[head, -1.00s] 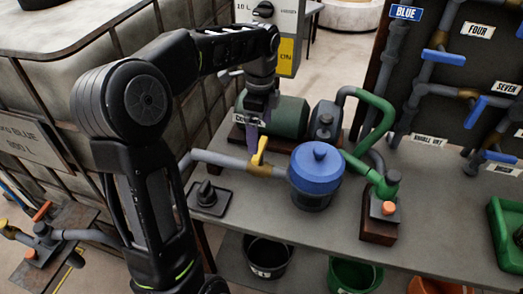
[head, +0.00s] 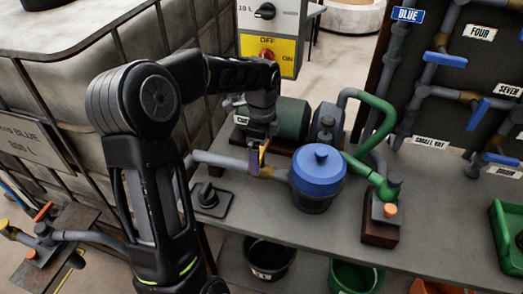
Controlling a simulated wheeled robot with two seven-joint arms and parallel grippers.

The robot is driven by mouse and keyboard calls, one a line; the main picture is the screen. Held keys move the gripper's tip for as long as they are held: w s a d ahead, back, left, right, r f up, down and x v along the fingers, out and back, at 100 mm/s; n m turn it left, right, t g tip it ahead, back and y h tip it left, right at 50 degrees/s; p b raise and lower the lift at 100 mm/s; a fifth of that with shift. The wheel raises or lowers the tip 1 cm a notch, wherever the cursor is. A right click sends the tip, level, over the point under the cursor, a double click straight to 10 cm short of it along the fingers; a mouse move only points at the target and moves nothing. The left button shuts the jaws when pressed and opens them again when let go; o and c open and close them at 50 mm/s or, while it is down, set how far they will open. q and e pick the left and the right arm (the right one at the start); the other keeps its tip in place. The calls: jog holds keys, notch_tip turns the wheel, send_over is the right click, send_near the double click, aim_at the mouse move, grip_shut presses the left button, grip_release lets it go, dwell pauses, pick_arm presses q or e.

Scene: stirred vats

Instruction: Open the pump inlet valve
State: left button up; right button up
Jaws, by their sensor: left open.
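The inlet valve's yellow handle (head: 264,149) stands up from a brass-coloured body (head: 266,172) on the grey pipe (head: 225,160), left of the blue-lidded strainer pot (head: 318,172). My left gripper (head: 256,158) is open and pointing down right at the handle, hiding most of it. I cannot tell whether its fingers touch the handle or stand on both sides of it. My right gripper is not in view.
The green pump (head: 293,118) stands behind the valve. A black knob on a plate (head: 208,196) sits front left on the grey bench (head: 440,215). A switch box (head: 268,45) stands behind. A caged tank (head: 60,100) fills the left.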

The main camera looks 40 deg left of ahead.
pick_arm(q)
jog(key=shift+c, duration=0.3)
jog(key=c, duration=1)
jog(key=shift+c, duration=0.2)
jog(key=shift+n, duration=0.4)
jog(key=n, duration=0.3)
jog(key=shift+r, duration=0.1)
jog(key=n, duration=0.4)
jog(key=shift+n, duration=0.4)
jog(key=n, duration=0.4)
jog(key=shift+n, duration=0.3)
jog(key=n, duration=0.4)
jog(key=shift+n+p, duration=0.4)
